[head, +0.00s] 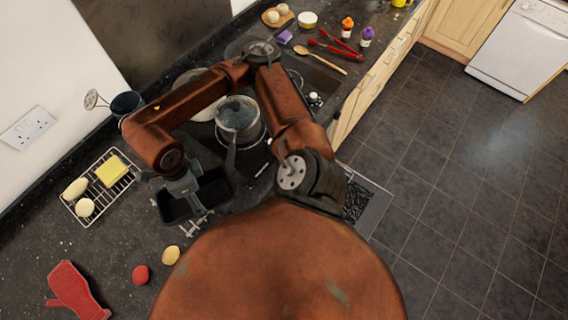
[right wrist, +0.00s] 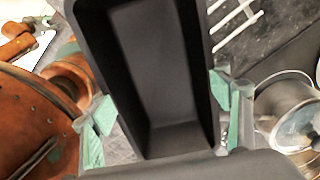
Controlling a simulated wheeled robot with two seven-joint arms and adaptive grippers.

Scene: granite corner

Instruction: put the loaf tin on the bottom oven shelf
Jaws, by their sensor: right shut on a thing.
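The loaf tin (head: 214,186) is black, deep and rectangular, and it looks empty. My right gripper (head: 190,203) is shut on it above the left counter, beside the hob. In the right wrist view the tin (right wrist: 155,65) fills the middle, open side showing, with green-tipped fingers of the right gripper (right wrist: 165,118) at its two sides. A grey-framed panel with a dark speckled middle (head: 358,202) juts out over the floor at the counter front. It may be the open oven door; my arm hides part of it, and no bottom shelf can be made out. My left gripper is not in view.
A lidded pot (head: 238,118) stands on the hob near the tin. A wire rack (head: 88,192) holds a yellow sponge (head: 111,171) and pale oval items. A red oven mitt (head: 73,290) and a red ball-like item (head: 141,274) lie nearby. The tiled floor (head: 450,210) is clear.

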